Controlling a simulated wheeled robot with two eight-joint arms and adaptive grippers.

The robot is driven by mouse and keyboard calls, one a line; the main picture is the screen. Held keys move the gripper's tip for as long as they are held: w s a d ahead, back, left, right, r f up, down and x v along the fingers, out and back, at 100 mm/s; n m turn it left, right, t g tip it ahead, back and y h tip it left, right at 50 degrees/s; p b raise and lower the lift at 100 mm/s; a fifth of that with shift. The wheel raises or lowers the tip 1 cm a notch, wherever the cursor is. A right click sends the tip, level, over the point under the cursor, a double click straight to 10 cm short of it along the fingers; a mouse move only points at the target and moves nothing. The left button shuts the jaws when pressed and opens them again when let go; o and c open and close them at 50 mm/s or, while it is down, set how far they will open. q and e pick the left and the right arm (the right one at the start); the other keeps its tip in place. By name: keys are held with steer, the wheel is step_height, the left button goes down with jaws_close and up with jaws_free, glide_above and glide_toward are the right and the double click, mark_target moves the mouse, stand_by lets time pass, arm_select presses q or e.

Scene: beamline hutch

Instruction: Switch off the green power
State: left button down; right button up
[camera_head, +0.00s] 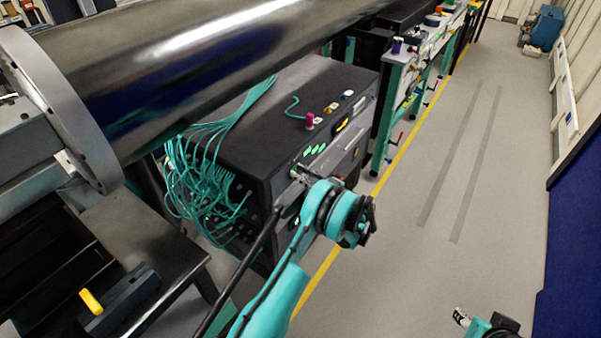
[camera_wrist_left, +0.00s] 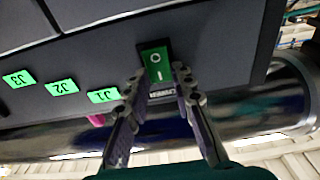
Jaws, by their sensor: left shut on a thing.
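The green power switch (camera_wrist_left: 157,60) is a green rocker marked O and I in a black frame, with a small label beside it. It sits on the dark front panel of the black cabinet (camera_head: 262,130). My left gripper (camera_wrist_left: 159,74) has one finger on each side of the switch and is shut on it. In the head view my left gripper (camera_head: 299,174) reaches the cabinet's front, and hides the switch there. Part of my right arm's end (camera_head: 485,327) shows at the bottom right edge; its fingers cannot be made out clearly.
Teal cables (camera_head: 200,170) hang at the cabinet's left side. A large metal pipe (camera_head: 215,65) runs above. The grey floor (camera_head: 440,190) at right is clear.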

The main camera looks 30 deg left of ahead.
arm_select(q)
steer(key=shift+f+y, duration=0.2)
steer(key=shift+y, duration=0.6)
steer(key=c, duration=1.3)
jaws_free()
steer(key=shift+d, duration=0.1)
steer(key=v, duration=1.2)
steer(key=shift+r, duration=0.1)
